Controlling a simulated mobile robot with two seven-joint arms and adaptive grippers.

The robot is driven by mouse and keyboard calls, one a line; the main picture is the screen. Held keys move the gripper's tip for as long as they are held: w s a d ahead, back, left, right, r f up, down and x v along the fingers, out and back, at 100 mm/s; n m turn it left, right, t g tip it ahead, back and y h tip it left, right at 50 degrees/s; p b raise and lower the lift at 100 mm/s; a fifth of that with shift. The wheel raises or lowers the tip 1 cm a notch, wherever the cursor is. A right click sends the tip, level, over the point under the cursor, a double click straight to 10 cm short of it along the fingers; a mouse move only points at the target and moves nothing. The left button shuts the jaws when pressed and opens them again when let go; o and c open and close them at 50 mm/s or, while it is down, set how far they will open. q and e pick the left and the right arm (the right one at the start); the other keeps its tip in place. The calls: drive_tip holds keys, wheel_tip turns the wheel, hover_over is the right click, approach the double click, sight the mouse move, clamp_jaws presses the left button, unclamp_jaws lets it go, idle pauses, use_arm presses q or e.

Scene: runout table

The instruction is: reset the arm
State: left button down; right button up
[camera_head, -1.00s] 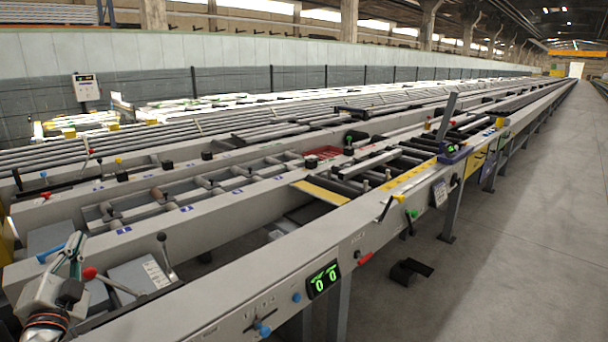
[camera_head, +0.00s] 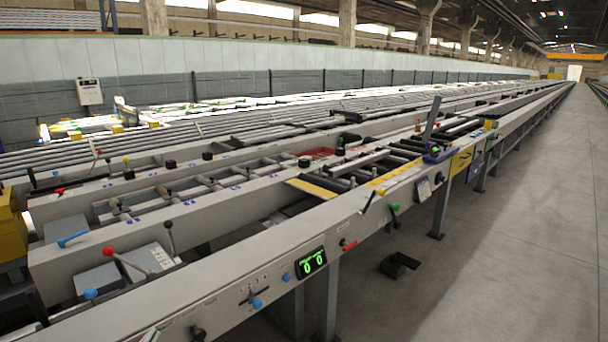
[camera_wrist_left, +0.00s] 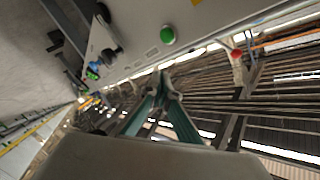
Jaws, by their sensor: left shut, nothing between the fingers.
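My left gripper (camera_wrist_left: 166,84) shows in the left wrist view, with its teal-sided fingers brought together and nothing between them. Beyond the fingers in that view are a grey machine panel with a green knob (camera_wrist_left: 167,35) and a red knob (camera_wrist_left: 237,55). I cannot judge the distance from fingers to panel. In the head view my left arm is no longer clearly visible; only small unclear parts show at the bottom left edge. My right gripper is in neither view.
The long grey runout table (camera_head: 225,275) runs from bottom left to far right. Its front carries a green digital display (camera_head: 312,262), a blue knob (camera_head: 256,303) and levers. A red-knobbed lever (camera_head: 108,252) stands at left. A black pedal (camera_head: 400,264) lies on the floor; the right aisle (camera_head: 530,220) is clear.

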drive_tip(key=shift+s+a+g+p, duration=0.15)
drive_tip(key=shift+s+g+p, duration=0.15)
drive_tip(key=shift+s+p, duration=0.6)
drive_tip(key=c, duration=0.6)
use_arm(q)
drive_tip(key=s+d+f+n+g+h, duration=0.2)
drive_tip(key=s+d+f+g+h, duration=0.2)
drive_tip(key=s+d+f, duration=1.5)
drive_tip(key=shift+s+f+n+g+h, duration=0.3)
drive_tip(key=shift+s+n+g+h, duration=0.1)
drive_tip(key=shift+s+g, duration=0.45)
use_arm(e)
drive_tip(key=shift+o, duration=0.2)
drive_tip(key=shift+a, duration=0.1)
